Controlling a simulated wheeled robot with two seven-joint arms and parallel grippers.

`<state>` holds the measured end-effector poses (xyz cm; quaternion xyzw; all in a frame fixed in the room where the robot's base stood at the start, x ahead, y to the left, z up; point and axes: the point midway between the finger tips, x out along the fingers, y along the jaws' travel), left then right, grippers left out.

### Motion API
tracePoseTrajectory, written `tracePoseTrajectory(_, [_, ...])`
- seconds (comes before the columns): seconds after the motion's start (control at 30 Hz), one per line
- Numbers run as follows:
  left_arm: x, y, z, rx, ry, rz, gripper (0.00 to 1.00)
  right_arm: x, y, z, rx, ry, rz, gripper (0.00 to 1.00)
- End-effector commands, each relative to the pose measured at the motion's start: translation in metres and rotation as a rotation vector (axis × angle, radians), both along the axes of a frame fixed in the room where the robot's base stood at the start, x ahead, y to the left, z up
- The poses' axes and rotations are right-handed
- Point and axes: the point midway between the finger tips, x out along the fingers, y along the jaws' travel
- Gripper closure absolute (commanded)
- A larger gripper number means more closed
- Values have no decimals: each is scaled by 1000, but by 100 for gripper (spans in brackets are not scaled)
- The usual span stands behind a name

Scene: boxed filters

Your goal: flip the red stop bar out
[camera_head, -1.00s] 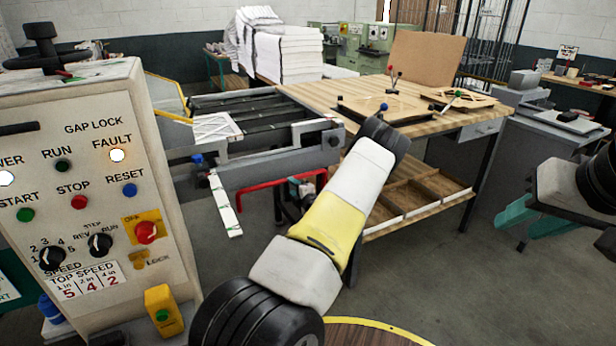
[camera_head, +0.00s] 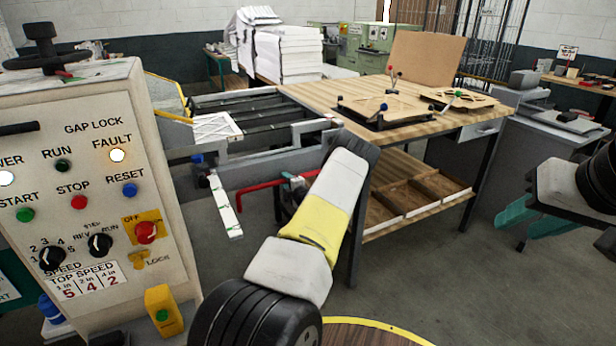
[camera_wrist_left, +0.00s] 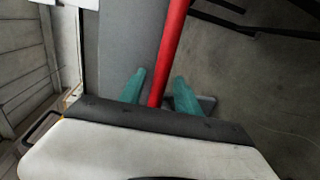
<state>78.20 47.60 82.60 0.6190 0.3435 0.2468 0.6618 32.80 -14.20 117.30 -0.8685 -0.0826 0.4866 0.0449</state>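The red stop bar (camera_head: 262,184) is a bent red rod at the front of the conveyor frame in the head view. Its right part goes behind my left arm. In the left wrist view the red bar (camera_wrist_left: 171,45) runs from the top edge down between the two teal fingers of my left gripper (camera_wrist_left: 159,90). The fingers are apart, with a small gap showing on each side of the bar. My right gripper (camera_head: 532,217) is open and empty at the right edge.
The control panel (camera_head: 85,200) with a lit fault lamp stands close at the left. The conveyor frame (camera_head: 270,165) meets a wooden table (camera_head: 330,92) holding small fixtures. A white strip (camera_head: 225,207) hangs at the frame's front.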

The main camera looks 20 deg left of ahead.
Motion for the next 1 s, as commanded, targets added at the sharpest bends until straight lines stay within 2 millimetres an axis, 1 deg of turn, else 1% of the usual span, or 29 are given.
tracePoseTrajectory(0.03, [0,0,0,0,0,0,72,0,0,0,0,0,0,64])
tracePoseTrajectory(0.1, [0,0,0,0,0,0,86,0,0,0,0,0,0,64])
tracePoseTrajectory(0.17, [0,0,0,-1,-1,0,98,0,0,0,0,0,0,64])
tracePoseTrajectory(0.2, [0,0,0,-1,-1,0,100,0,0,0,0,0,0,64])
tracePoseTrajectory(1.0, [0,0,1,0,-1,1,100,0,0,0,0,0,0,64])
